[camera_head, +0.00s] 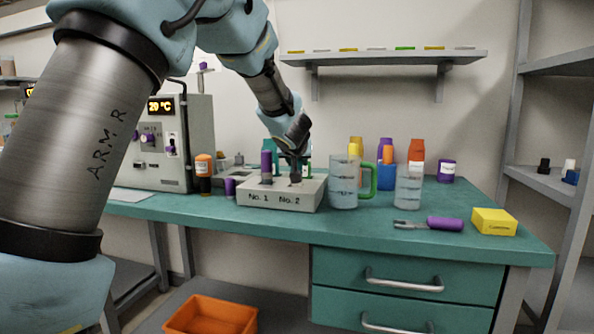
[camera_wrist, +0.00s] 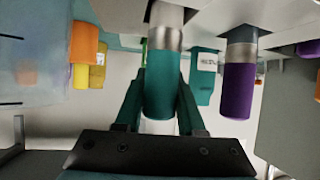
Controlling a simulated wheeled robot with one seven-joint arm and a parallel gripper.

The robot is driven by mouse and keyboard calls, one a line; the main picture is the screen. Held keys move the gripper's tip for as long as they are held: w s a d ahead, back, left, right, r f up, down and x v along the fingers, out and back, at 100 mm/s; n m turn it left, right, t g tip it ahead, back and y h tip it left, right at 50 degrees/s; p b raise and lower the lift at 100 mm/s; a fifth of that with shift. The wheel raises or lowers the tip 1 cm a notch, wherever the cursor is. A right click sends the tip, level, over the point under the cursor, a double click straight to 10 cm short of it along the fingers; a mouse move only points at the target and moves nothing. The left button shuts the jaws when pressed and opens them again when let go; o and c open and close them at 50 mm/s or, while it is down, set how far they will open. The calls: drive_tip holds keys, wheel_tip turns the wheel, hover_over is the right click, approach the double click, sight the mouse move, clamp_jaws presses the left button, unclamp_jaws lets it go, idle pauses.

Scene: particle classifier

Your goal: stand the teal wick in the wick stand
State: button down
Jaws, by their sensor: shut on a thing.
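The wick stand (camera_head: 279,196) is a pale block marked No. 1 and No. 2 on the teal bench. A purple wick (camera_head: 267,162) stands upright at No. 1; it also shows in the wrist view (camera_wrist: 239,85). My gripper (camera_head: 297,160) is over No. 2, pointing down. In the wrist view, my gripper (camera_wrist: 160,88) is shut on the teal wick (camera_wrist: 160,103), with a finger on each side. The wick's metal collar and pale end point at the stand's face (camera_wrist: 205,30), in line with the purple wick. How deep its end sits is hidden.
A clear jug (camera_head: 343,183) with a green handle stands close right of the stand. An amber bottle (camera_head: 204,174) and a short purple cylinder (camera_head: 230,187) are to its left. A purple-handled tool (camera_head: 440,223) and yellow box (camera_head: 494,222) lie at the right.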

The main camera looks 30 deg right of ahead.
drive_tip(key=c, duration=0.5)
unclamp_jaws()
